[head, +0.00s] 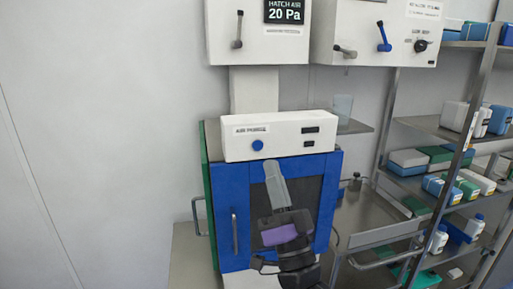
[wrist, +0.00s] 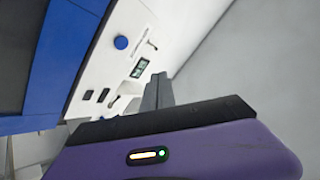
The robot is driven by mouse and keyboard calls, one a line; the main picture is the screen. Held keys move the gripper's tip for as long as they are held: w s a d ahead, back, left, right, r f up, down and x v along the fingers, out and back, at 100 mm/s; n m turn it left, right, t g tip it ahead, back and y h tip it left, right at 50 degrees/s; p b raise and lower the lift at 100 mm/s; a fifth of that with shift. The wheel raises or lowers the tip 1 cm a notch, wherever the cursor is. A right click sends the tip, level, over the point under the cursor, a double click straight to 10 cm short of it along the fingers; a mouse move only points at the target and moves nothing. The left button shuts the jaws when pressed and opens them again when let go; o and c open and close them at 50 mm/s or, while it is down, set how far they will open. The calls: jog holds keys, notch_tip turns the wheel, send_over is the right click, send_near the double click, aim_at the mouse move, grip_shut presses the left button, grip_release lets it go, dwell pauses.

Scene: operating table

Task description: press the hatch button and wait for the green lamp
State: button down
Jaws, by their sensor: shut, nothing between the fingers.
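The hatch is a blue-framed cabinet (head: 235,235) with a dark window, topped by a white panel (head: 285,126). A round blue button (head: 258,145) sits at the panel's left; it also shows in the wrist view (wrist: 121,42). Two small dark windows (head: 310,130) sit at the panel's right; no green light shows in them. My gripper (head: 272,166) is shut and empty, in front of the hatch window. Its fingertips appear just below the panel, below and right of the button, apart from it. In the wrist view the shut fingers (wrist: 158,88) point up, right of the button.
Above the panel hangs a white box with a 20 Pa display (head: 285,12) and a grey lever (head: 238,30). A second box to its right carries a blue lever (head: 383,37). A metal shelf rack (head: 440,128) with several containers stands at the right. The left wall is clear.

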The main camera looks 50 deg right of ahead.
aim_at(258, 145)
jog(key=shift+w+d+b, duration=0.8)
jog(key=shift+w+b, duration=0.1)
jog(key=shift+w, duration=0.25)
jog(key=shift+w+d+b, duration=0.75)
jog(key=shift+w+b, duration=0.15)
jog(key=shift+w, duration=0.2)
jog(key=shift+w+d+b, duration=0.8)
jog(key=shift+w+b, duration=0.1)
jog(key=shift+w, duration=0.25)
jog(key=shift+d, duration=0.1)
jog(key=shift+w+f+b, duration=0.1)
jog(key=shift+w+b, duration=0.05)
jog(key=shift+b, duration=0.15)
jog(key=shift+w+d, duration=0.15)
jog(key=shift+w, duration=0.05)
jog(key=shift+w+d+b, duration=0.2)
jog(key=shift+w+b, duration=0.1)
jog(key=shift+b, duration=0.1)
jog(key=shift+s, duration=0.1)
jog(key=shift+s+a, duration=0.45)
jog(key=shift+s, duration=0.15)
